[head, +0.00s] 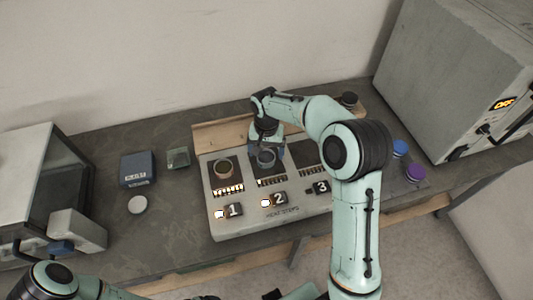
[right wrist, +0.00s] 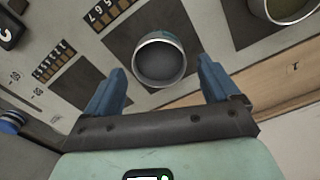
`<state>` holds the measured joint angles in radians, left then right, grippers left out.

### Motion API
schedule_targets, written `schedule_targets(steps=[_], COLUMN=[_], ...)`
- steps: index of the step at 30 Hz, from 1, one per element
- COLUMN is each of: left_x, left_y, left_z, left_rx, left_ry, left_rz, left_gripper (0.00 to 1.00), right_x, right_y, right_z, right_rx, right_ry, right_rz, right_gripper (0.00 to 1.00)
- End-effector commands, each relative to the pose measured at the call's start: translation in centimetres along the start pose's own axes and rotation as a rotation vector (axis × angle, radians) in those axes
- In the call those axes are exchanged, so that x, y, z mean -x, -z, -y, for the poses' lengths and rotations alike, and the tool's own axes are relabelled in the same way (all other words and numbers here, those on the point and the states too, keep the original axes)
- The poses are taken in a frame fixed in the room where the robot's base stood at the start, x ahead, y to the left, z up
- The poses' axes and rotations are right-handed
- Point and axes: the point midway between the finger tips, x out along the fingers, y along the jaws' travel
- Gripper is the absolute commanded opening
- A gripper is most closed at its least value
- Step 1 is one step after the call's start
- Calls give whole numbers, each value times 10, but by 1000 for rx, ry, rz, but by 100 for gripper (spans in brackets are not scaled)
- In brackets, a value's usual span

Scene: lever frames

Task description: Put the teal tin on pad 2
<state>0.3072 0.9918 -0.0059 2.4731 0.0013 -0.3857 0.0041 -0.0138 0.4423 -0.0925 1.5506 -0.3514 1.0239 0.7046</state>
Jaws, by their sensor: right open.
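The teal tin (head: 266,158) stands upright on the dark square of pad 2 (head: 270,173), the middle one on the grey panel. In the right wrist view the open-topped tin (right wrist: 160,62) shows a grey inside and a pale rim. My right gripper (head: 268,150) is over pad 2; its blue fingers (right wrist: 158,88) are spread apart on either side of the tin, with visible gaps, not closed on it. Whether the fingertips reach down to the tin's height is hard to tell.
Another tin (head: 223,168) stands on pad 1; pad 3 (head: 311,156) looks empty. A blue box (head: 138,168), a green block (head: 178,158) and a white disc (head: 137,205) lie left of the panel. Blue (head: 400,147) and purple (head: 415,172) round items are at right.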

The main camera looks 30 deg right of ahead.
Motion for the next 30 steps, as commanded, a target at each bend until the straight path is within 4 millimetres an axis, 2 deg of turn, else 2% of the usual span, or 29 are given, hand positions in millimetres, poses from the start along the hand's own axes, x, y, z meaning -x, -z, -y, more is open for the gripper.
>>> schedule_targets(steps=[1, 6, 12, 18, 30], left_x=[2, 7, 12, 14, 14], left_y=[1, 4, 8, 9, 8], left_z=[-1, -4, -7, -8, -8], left_rx=[-1, -2, -4, -4, -4], left_ry=[-1, -2, -4, -4, -4], left_rz=[-2, -6, -11, -12, -12], left_gripper=[89, 89, 89, 89, 89], right_x=[14, 52, 85, 97, 97], right_y=[1, 1, 1, 0, 0], right_z=[1, 1, 1, 0, 0], right_rx=[0, 0, 0, 0, 0], right_ry=[4, 5, 3, 1, 1], right_rz=[-6, -6, -3, -1, 0], right_gripper=[88, 88, 88, 88, 88])
